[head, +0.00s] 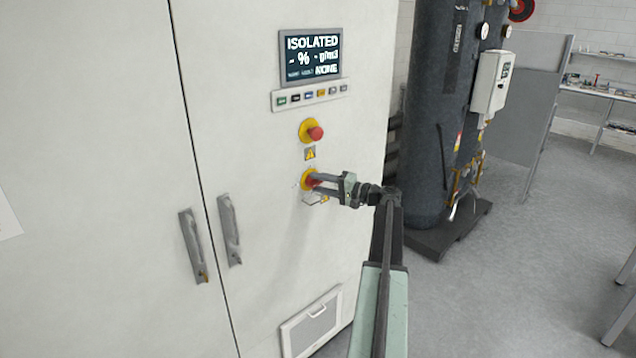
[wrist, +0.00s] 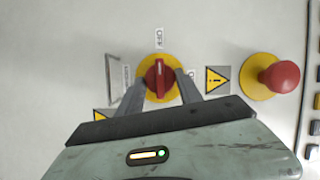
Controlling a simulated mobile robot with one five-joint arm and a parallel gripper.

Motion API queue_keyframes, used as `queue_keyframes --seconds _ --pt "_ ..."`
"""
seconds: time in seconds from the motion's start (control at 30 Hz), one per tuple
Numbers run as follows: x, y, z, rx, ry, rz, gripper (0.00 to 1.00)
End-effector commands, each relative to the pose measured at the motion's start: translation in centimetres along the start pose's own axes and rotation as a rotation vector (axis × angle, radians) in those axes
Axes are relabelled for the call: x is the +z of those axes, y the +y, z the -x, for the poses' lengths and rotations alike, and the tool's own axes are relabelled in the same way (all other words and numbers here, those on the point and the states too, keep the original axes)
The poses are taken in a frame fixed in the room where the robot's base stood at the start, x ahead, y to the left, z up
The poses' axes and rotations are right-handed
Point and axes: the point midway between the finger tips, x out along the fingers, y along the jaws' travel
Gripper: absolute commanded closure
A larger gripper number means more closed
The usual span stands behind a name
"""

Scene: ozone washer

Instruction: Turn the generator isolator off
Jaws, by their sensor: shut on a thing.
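The generator isolator is a red rotary handle (wrist: 159,72) on a round yellow plate, on the white cabinet front. In the head view the yellow plate (head: 305,182) shows below the emergency stop, partly hidden by my fingers. My gripper (wrist: 160,84) is shut on the red handle, one finger on each side; it also shows in the head view (head: 316,183). In the wrist view the handle stands vertical, its pale mark towards the OFF label (wrist: 159,38). Another label at the right is partly hidden by a finger. The display (head: 312,54) reads ISOLATED.
A red emergency stop button (head: 315,133) on a yellow disc sits above the isolator; it also shows in the wrist view (wrist: 283,76). A button row (head: 310,95) lies under the display. Cabinet handles (head: 229,230) are at left. A dark tank (head: 440,120) stands right; floor further right is clear.

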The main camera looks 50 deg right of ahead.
Motion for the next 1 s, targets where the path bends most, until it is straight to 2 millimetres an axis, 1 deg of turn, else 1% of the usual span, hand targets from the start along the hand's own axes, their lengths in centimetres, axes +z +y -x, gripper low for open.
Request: queue_keyframes --seconds 0.03,0.5,0.53,0.57,0.6,0.9,1.0 --pt "-0.2 -0.3 -0.1 -0.003 0.004 0.006 0.98" --pt "-0.1 -0.1 0.0 0.003 0.002 0.019 0.98" --pt "-0.1 -0.1 0.0 0.003 0.002 0.019 0.55" --pt "-0.1 -0.1 0.0 0.003 0.002 0.019 0.47" --pt "-0.1 -0.1 0.0 0.004 0.002 0.019 0.36" --pt "-0.1 0.0 0.1 0.006 0.000 0.018 0.36" --pt "-0.1 0.0 1.0 0.007 0.002 0.018 0.36"
